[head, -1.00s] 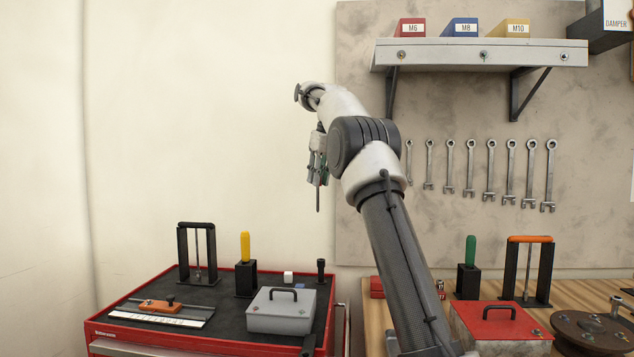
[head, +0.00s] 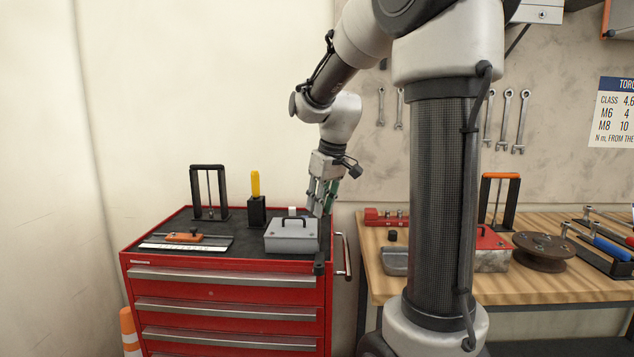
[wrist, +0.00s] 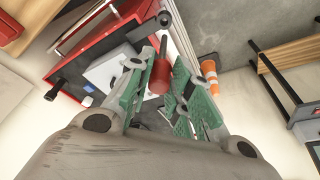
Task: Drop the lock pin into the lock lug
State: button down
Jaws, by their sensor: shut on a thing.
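My gripper (head: 321,205) is above the right side of the red tool cabinet (head: 230,300), pointing down. In the wrist view its green-padded fingers (wrist: 161,72) are shut on the lock pin (wrist: 159,76), which shows a red cylindrical head and a thin grey shank reaching away from the fingers. A black lug-like piece with a round end (wrist: 165,18) sticks out at the cabinet edge, and it seems to be the lock lug. It also shows at the cabinet's front right corner in the head view (head: 319,265). The pin's tip looks apart from it, but the gap is unclear.
On the cabinet top are a grey box with a handle (head: 291,236), a yellow-handled tool in a black block (head: 256,202), a black frame (head: 195,195) and an orange tool (head: 184,237). A wooden bench (head: 560,285) stands right. An orange cone (wrist: 209,70) is on the floor.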

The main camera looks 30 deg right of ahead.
aim_at(320, 225)
jog(key=shift+w+d+f, duration=0.15)
jog(key=shift+w+f, duration=0.05)
jog(key=shift+w, duration=0.1)
jog(key=shift+f, duration=2.75)
jog(key=shift+f, duration=0.25)
jog(key=shift+f, duration=4.2)
jog(key=c, duration=1.2)
grip_release()
jog(key=shift+s+r, duration=0.1)
